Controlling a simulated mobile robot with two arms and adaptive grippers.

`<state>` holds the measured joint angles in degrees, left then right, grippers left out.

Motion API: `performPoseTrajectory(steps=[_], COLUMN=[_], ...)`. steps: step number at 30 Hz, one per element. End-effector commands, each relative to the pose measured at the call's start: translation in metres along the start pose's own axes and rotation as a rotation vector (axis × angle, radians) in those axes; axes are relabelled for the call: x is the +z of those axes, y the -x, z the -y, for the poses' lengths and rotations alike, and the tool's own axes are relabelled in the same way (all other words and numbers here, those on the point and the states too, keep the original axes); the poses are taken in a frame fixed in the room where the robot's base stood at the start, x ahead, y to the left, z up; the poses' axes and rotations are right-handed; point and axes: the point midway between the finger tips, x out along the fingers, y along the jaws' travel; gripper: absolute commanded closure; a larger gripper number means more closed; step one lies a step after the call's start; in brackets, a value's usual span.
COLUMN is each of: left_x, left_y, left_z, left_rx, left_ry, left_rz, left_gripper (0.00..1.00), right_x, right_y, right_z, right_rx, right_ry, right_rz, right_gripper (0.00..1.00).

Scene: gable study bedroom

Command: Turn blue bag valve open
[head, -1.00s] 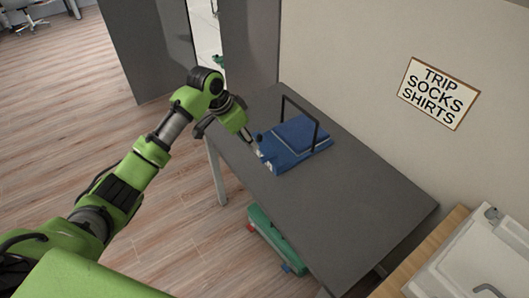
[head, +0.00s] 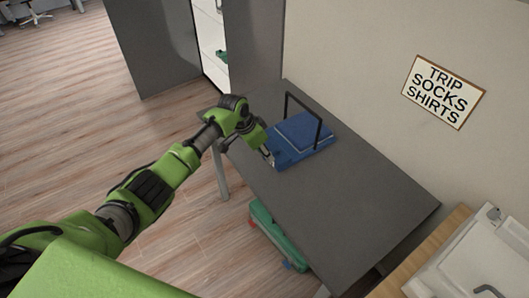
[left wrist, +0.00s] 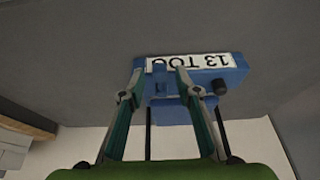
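The blue bag (head: 303,133) lies on the dark grey table, with a black hoop-shaped handle standing over it. In the left wrist view, the blue bag (left wrist: 198,68) shows a white label reading "13 TOO" upside down. A small blue upright piece (left wrist: 160,79), which looks like the valve, shows between my fingers. A black round knob (left wrist: 219,86) is to the right of the fingers. My left gripper (head: 268,153) is at the bag's near left edge. In the wrist view its two fingers (left wrist: 159,68) are apart, one on each side of the blue piece, with visible gaps. My right gripper is out of view.
The grey table (head: 330,200) is clear in front and right of the bag. A green case (head: 278,235) is on the floor beneath it. A white sink unit (head: 475,265) stands at the right. A wall sign (head: 443,92) reads "TRIP SOCKS SHIRTS".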

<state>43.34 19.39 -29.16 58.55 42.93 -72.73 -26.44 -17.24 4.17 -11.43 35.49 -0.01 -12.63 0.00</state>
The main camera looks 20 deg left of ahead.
Motion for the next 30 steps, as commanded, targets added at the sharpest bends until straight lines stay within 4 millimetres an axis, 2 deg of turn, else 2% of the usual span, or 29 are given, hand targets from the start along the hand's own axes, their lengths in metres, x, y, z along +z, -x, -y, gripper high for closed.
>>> performPoseTrajectory(steps=[10, 13, 14, 23, 30], left_x=[0.000, 0.000, 0.000, 0.000, -0.002], left_y=[-0.003, -0.003, -0.003, -0.002, 0.001], left_z=[0.000, 0.000, 0.000, -0.001, -0.007], left_rx=[0.000, 0.000, 0.000, -0.004, -0.036], left_ry=[-0.001, -0.001, -0.001, 0.010, 0.092], left_rz=[0.001, 0.001, 0.001, 0.001, 0.002], left_gripper=[0.69, 0.95, 1.00, 1.00, 1.00], right_x=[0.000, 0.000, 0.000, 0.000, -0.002], right_y=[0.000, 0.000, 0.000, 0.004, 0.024], right_z=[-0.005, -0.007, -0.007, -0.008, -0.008], right_rx=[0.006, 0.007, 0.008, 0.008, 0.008], right_ry=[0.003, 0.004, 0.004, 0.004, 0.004], right_rz=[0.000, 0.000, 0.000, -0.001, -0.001], right_gripper=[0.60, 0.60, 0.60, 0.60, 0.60])
